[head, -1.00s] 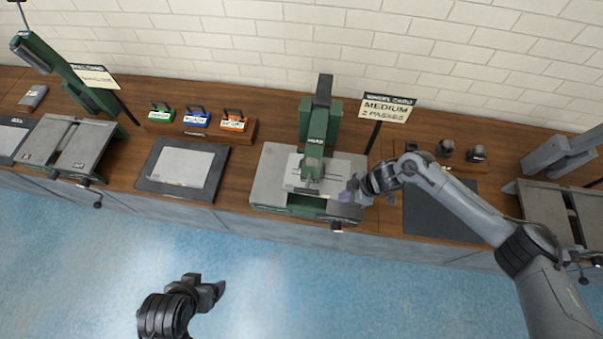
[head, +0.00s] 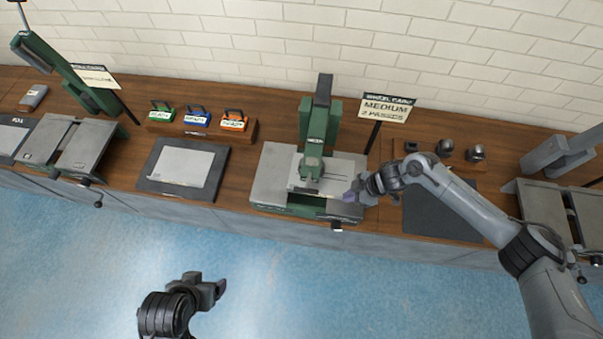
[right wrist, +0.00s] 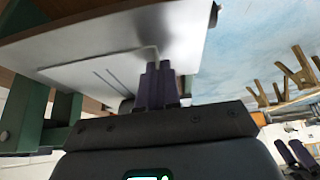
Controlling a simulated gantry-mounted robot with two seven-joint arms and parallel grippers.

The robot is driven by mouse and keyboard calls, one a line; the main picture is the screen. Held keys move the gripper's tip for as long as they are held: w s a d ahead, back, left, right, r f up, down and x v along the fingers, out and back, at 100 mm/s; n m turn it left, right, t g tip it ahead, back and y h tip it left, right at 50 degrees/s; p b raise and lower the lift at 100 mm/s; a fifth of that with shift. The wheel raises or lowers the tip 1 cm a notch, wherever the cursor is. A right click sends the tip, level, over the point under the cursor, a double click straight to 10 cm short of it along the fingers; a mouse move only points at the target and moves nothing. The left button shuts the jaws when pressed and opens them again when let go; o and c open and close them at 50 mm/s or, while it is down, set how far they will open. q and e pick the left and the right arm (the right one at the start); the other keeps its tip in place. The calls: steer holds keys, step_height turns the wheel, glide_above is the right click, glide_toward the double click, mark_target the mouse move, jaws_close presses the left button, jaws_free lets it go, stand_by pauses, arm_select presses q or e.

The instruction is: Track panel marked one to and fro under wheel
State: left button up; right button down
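A pale metal panel (head: 341,169) lies under the wheel of the green wheeling machine (head: 313,150) in the middle of the bench. I cannot read a number on it. My right gripper (head: 352,194) is at the panel's front right corner, its fingers close together on the edge. In the right wrist view the purple fingers (right wrist: 160,85) meet the pale sheet (right wrist: 105,75), seen from below. Another pale panel (head: 182,165) lies flat on a dark mat to the left. My left gripper (head: 208,290) hangs over the blue floor, away from the bench; its finger opening is unclear.
A sign reading MEDIUM, 2 PASSES (head: 387,107) stands behind the machine. Green, blue and orange handled blocks (head: 197,119) sit in a rack to the left. A dark empty mat (head: 437,212) lies right of the machine, partly behind my right arm. Round dark pieces stand behind it.

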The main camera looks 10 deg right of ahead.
mark_target(329, 199)
steer(key=shift+s+f, duration=0.1)
steer(key=shift+f, duration=0.15)
steer(key=shift+a, duration=0.3)
steer(key=shift+w+a, duration=0.2)
steer(key=shift+a, duration=0.35)
steer(key=shift+w+a, duration=0.2)
steer(key=shift+a, duration=0.35)
steer(key=shift+w+a, duration=0.25)
steer(key=shift+a, duration=0.6)
steer(key=shift+w+a, duration=0.2)
steer(key=shift+a, duration=0.6)
steer(key=shift+w+a, duration=0.1)
steer(key=shift+a, duration=0.1)
steer(key=c, duration=1.8)
jaws_free()
